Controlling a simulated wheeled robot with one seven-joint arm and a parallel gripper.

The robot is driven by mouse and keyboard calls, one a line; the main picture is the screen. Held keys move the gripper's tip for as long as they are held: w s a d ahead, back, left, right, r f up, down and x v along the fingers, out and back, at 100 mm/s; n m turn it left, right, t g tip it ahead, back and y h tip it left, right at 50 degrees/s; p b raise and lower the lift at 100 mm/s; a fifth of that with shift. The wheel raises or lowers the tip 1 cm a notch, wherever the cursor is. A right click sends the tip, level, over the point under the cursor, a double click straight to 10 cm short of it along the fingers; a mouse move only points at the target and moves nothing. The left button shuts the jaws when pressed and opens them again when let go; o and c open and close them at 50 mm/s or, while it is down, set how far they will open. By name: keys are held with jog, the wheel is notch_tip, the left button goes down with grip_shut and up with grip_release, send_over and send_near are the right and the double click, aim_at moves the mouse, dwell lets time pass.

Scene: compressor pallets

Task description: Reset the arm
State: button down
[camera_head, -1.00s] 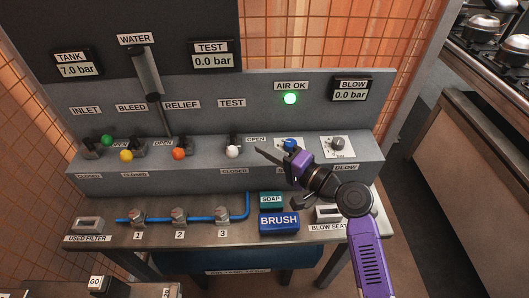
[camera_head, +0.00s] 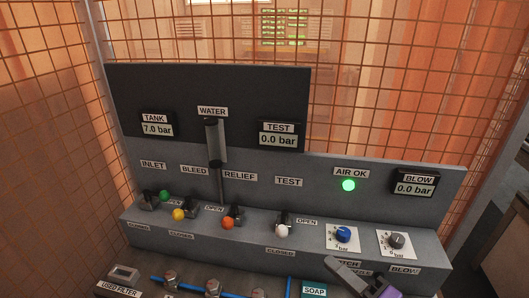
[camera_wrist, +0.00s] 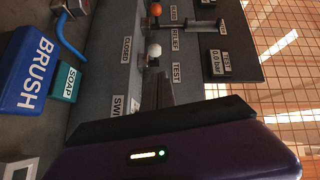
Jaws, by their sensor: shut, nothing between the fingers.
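My purple gripper shows at the bottom right of the head view (camera_head: 345,268), below the blue knob (camera_head: 343,235). In the wrist view its dark fingers (camera_wrist: 157,92) are together with nothing between them, pointing toward the white-tipped TEST lever (camera_wrist: 153,50). I see no contact with the panel. Most of my arm lies outside the head view.
The grey control panel (camera_head: 330,165) bears INLET, BLEED, RELIEF and TEST levers, a grey BLOW knob (camera_head: 396,240) and a lit green AIR OK lamp (camera_head: 348,185). The blue BRUSH block (camera_wrist: 32,75) and SOAP block (camera_wrist: 66,82) are beside the panel. Wire mesh stands behind.

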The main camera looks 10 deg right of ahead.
jog(key=s+d+f+n+t+h, duration=0.2)
jog(key=s+d+h, duration=0.5)
jog(key=d+h, duration=0.15)
jog(key=s+a+n+g, duration=0.1)
jog(key=s+a+n, duration=0.3)
jog(key=s, duration=0.8)
jog(key=s+a+f+n+g, duration=0.1)
jog(key=s+a+n, duration=0.2)
jog(key=s, duration=1)
jog(key=shift+s+a+f+n+g, duration=0.3)
jog(key=shift+a+n+g, duration=0.1)
jog(key=shift+n, duration=0.1)
